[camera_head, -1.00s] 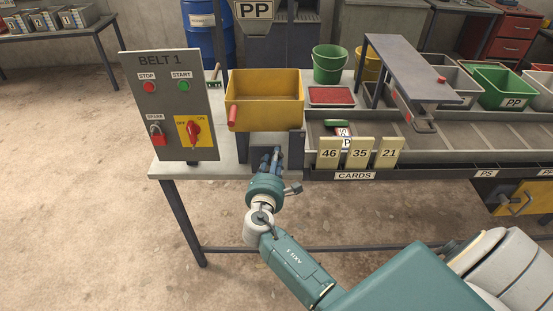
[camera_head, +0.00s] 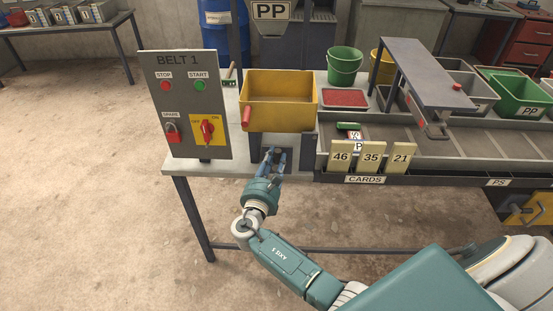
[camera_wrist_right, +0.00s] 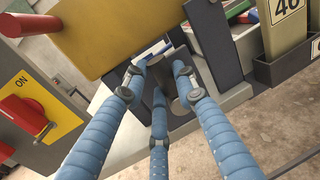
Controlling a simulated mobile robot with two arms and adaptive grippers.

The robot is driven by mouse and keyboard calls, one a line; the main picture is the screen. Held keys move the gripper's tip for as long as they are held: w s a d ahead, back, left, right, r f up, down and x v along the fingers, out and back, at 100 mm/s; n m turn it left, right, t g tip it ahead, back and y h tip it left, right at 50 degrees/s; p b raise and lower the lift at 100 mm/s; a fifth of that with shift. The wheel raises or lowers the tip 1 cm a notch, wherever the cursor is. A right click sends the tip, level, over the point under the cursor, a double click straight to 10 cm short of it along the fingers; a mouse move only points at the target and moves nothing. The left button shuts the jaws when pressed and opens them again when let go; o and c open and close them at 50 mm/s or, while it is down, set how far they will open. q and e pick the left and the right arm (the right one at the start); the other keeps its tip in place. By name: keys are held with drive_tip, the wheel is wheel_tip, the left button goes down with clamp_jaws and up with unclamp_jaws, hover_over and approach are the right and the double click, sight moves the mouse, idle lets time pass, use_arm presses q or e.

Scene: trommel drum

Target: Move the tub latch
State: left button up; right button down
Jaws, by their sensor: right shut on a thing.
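The yellow tub (camera_head: 290,107) stands level at the left end of the bench, with a red handle (camera_head: 246,117) on its front left; both also show in the wrist view, the tub (camera_wrist_right: 115,30) and the handle (camera_wrist_right: 22,22). Below the tub is a dark round latch knob (camera_head: 279,155). My right gripper (camera_head: 272,158) is at this knob from the front. In the wrist view its three blue fingers (camera_wrist_right: 165,85) are closed around the dark grey latch knob (camera_wrist_right: 183,90), which they partly hide. My left gripper is out of view.
The Belt 1 panel (camera_head: 178,80) with its red switch (camera_head: 207,127) stands close left of the tub. Cards (camera_head: 371,156) and a grey trough (camera_head: 450,150) are to the right. A green bucket (camera_head: 344,65) and red tray (camera_head: 345,98) sit behind. Floor in front is open.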

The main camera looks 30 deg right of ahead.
drive_tip(key=shift+n, duration=0.4)
drive_tip(key=c, duration=1.4)
unclamp_jaws()
drive_tip(key=shift+a, duration=0.1)
drive_tip(key=shift+o, duration=0.2)
drive_tip(key=shift+w, duration=0.1)
drive_tip(key=v, duration=1.2)
drive_tip(key=shift+f, duration=0.1)
